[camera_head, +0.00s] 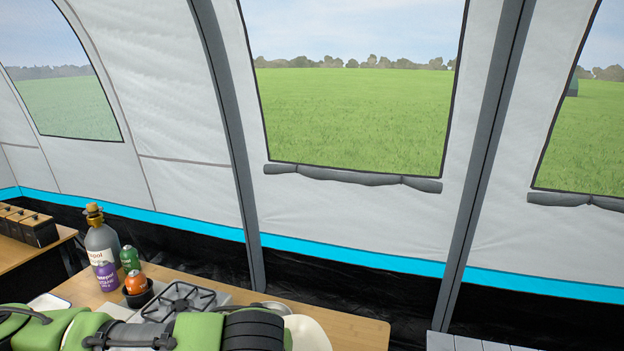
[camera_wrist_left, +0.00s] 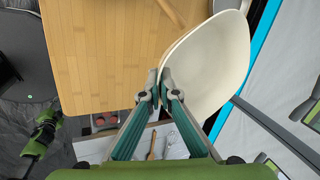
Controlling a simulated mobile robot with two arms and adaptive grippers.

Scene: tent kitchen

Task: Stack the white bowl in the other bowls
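The white bowl (camera_wrist_left: 222,55) shows large at the top right of the left wrist view, seen tilted, beside the wooden table. My left gripper (camera_wrist_left: 159,82) has its fingertips close together on the bowl's near rim, and the rim runs between them. In the head view only a white part of the bowl (camera_head: 310,334) shows at the bottom, right of my green arm, and the left gripper itself is hidden below the frame. A second curved edge shows along the bowl; I cannot tell whether it is another bowl. No separate stack of bowls shows.
Bare tabletop (camera_wrist_left: 95,55) is left of the bowl.

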